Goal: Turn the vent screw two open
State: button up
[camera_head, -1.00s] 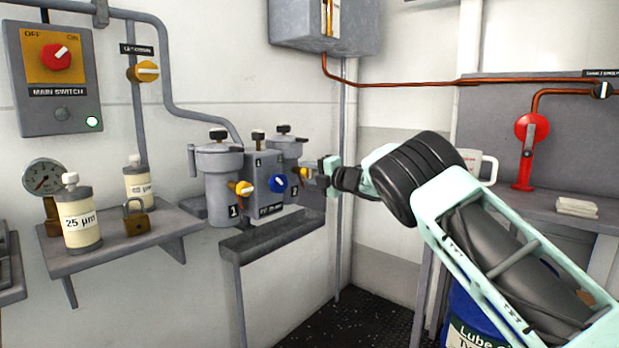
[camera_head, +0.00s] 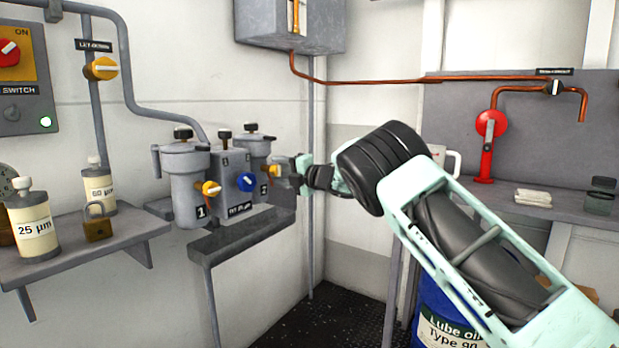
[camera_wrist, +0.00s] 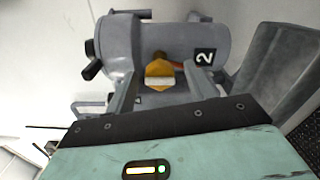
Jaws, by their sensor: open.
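Canister two (camera_head: 256,148) is a grey filter housing with a black knob (camera_head: 250,127) on its lid and a yellow knob (camera_head: 274,170) low on its front. No label tells me which of these is the vent screw. In the wrist view, canister two (camera_wrist: 205,45) lies sideways with its "2" label, and the yellow knob (camera_wrist: 160,74) shows its pale bar between my fingers. My gripper (camera_wrist: 162,92) is open, with one finger on either side of this knob; contact is not clear. In the head view, my gripper (camera_head: 287,169) is at the canister's right front.
Canister one (camera_head: 185,185), with its own yellow knob (camera_head: 210,188), stands to the left. A grey block (camera_head: 236,190) with a blue knob (camera_head: 246,182) sits between the canisters. A grey tray (camera_head: 240,232) is below. A shelf (camera_head: 130,235) holds bottles and a padlock.

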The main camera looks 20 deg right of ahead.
jog(key=v, duration=1.6)
jog(key=shift+s, duration=0.1)
jog(key=s+a+f+m+g+h, duration=0.3)
jog(key=s+a+f+m+h, duration=0.1)
jog(key=s+a+m, duration=0.45)
jog(key=s+a+f+m+g+h, duration=0.2)
jog(key=s+a+f+m+h, duration=0.15)
jog(key=s+a+m, duration=0.45)
jog(key=s+f+m+g+h, duration=0.1)
jog(key=s+f+g, duration=0.15)
jog(key=s, duration=0.85)
jog(key=s+a+f+m+g+h, duration=0.1)
jog(key=s+g, duration=0.3)
jog(key=s, duration=0.7)
jog(key=s+f+m+g, duration=0.1)
jog(key=s+f+g, duration=0.15)
jog(key=s, duration=0.85)
notch_tip(320, 180, up, 24)
jog(key=p, duration=2.4)
jog(key=shift+s+g, duration=0.2)
jog(key=shift+g, duration=0.1)
